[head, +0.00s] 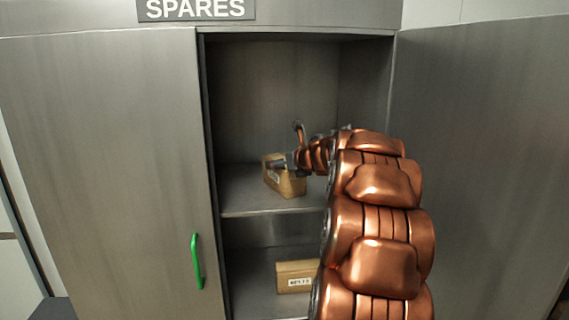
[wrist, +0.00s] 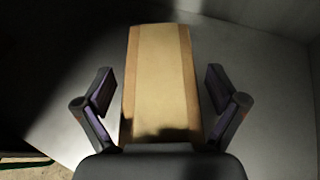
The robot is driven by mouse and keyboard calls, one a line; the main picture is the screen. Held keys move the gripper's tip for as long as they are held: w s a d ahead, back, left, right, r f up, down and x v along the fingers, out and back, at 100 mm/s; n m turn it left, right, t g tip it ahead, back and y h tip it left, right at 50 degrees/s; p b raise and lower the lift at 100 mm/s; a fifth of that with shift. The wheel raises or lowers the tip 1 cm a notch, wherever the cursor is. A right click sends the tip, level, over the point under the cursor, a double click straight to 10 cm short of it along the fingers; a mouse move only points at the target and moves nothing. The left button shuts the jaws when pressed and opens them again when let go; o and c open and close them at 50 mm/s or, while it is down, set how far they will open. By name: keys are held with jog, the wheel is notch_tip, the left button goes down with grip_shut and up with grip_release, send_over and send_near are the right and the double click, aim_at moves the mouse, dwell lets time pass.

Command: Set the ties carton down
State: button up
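A brown carton (head: 286,184), which I take for the ties carton, appears to rest on the upper shelf (head: 245,196) of the spares cabinet; its label is not readable. In the wrist view the carton (wrist: 160,60) lies lengthwise between my fingers, with a paler strip along its top. My gripper (wrist: 161,88) is open, with a visible gap between each finger and the carton's sides. In the head view my gripper (head: 283,163) is at the carton, and its fingers are partly hidden.
A second carton (head: 295,277) with a small label stands on the lower shelf. The left door (head: 110,170) with a green handle (head: 196,262) is closed; the right door (head: 480,170) stands open. The upper shelf is clear to the left of the carton.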

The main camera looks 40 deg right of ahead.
jog(key=shift+r, duration=0.1)
jog(key=shift+r+p, duration=0.15)
jog(key=shift+p, duration=0.15)
jog(key=b+v, duration=0.4)
jog(key=v, duration=0.8)
jog(key=shift+b, duration=0.4)
